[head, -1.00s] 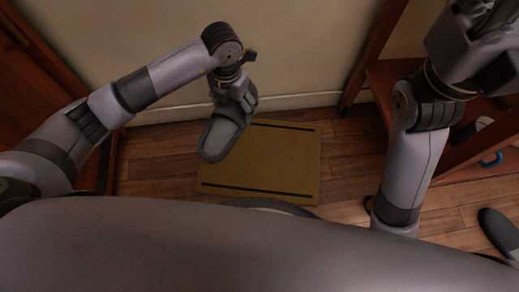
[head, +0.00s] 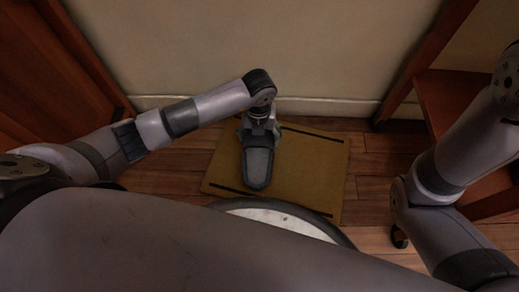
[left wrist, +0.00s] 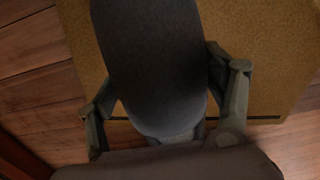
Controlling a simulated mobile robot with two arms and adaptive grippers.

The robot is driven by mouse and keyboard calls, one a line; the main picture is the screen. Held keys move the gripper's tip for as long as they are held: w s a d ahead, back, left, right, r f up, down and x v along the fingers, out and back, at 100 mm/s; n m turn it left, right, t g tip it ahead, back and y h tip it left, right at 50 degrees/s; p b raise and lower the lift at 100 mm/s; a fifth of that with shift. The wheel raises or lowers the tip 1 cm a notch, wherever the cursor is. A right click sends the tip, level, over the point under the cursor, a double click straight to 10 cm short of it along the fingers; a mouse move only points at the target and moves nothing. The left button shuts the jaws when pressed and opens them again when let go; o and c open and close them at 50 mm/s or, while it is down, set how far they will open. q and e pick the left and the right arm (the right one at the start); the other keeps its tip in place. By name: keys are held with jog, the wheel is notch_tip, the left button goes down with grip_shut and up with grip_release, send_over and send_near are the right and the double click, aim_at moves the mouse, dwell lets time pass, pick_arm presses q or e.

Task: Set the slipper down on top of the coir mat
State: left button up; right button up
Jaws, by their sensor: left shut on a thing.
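The dark grey slipper (head: 258,168) is over the left part of the tan coir mat (head: 312,165), which has dark stripes along two edges. My left gripper (head: 259,130) is shut on one end of the slipper. In the left wrist view, the slipper (left wrist: 150,55) lies between the two fingers of my left gripper (left wrist: 165,98), with the mat (left wrist: 265,50) behind it. I cannot tell whether the slipper touches the mat. My right arm shows at the right of the head view, but its gripper is out of frame.
A pale wall with a white baseboard (head: 180,103) runs behind the mat. A reddish wooden panel (head: 50,70) stands at the left, and wooden shelving (head: 450,95) at the right. Bare plank floor (head: 372,165) shows between the mat and the shelving.

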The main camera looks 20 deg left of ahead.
pick_arm(q)
notch_tip(320, 180, down, 6)
jog(key=b, duration=0.3)
jog(key=shift+r, duration=0.25)
jog(key=o, duration=1.2)
